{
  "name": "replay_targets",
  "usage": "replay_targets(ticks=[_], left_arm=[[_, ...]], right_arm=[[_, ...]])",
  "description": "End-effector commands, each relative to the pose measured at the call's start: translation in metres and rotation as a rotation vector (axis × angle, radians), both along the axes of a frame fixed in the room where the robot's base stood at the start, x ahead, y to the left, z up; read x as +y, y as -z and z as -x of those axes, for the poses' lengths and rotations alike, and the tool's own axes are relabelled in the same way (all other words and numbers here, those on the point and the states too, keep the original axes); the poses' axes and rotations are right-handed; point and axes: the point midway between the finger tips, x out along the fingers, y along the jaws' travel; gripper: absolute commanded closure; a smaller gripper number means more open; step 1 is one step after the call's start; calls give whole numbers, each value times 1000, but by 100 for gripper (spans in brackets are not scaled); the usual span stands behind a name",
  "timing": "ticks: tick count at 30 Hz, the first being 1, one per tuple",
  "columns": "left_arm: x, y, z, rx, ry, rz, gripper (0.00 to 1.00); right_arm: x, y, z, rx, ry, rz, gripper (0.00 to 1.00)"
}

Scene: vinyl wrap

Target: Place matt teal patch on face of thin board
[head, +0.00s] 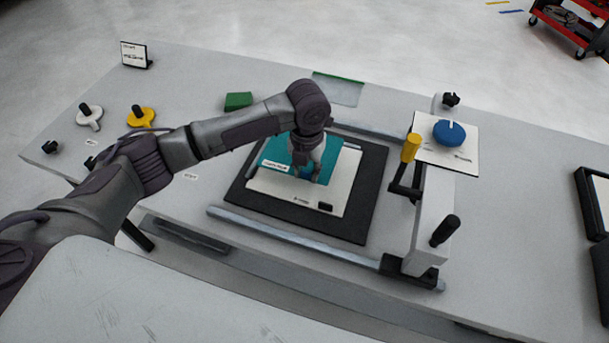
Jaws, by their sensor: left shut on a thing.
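The matt teal patch (336,154) lies over the far part of the pale thin board (266,189), with a small white label near its left edge. I cannot tell whether it lies flat or is held just above. The board rests on a dark mat (353,219). My left gripper (306,175) points down over the patch and is shut, apparently on the teal patch. A small blue part shows between its fingers; the exact contact is hidden. My right gripper is not in view.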

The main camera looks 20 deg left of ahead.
Motion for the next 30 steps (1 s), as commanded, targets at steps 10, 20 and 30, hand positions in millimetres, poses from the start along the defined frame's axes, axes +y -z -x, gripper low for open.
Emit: replay_targets(ticks=[10,20,30], left_arm=[[5,37,2,2,0,-1,83],[4,44,2,-2,1,0,83],[4,46,2,-1,1,-1,45]], right_arm=[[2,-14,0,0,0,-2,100],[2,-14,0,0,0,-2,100],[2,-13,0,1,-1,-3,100]])
